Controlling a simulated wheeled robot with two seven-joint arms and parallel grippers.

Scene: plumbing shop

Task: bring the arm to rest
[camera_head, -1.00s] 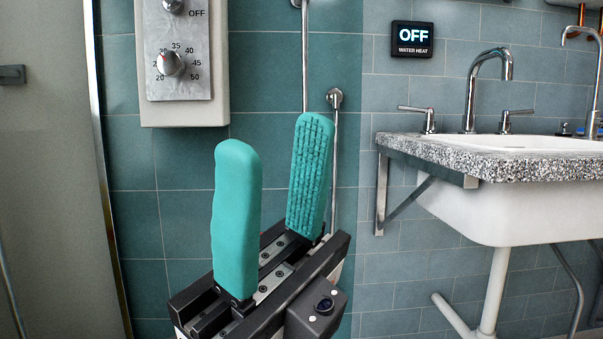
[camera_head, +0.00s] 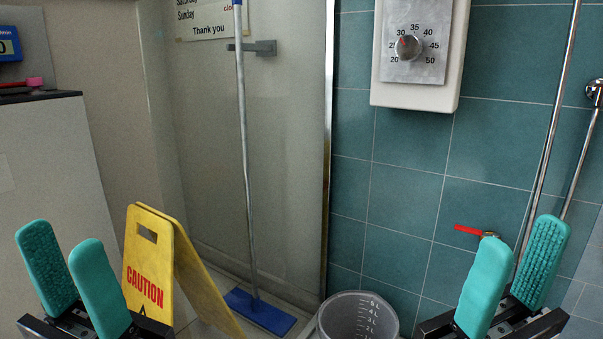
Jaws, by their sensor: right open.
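My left gripper (camera_head: 68,235) is at the bottom left of the head view, with its two teal fingers pointing up. They stand apart with nothing seen between them. My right gripper (camera_head: 517,242) is at the bottom right, also with teal fingers up. It is open and empty, in front of the tiled wall. The lower parts of both grippers are cut off by the frame's bottom edge, and most of both arms is out of view.
A yellow caution sign (camera_head: 150,262) stands just right of my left gripper. A blue mop (camera_head: 260,311) leans by the door. A grey measuring bucket (camera_head: 357,318) stands left of my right gripper. A red-handled valve (camera_head: 475,231) and a dial box (camera_head: 415,50) are on the wall.

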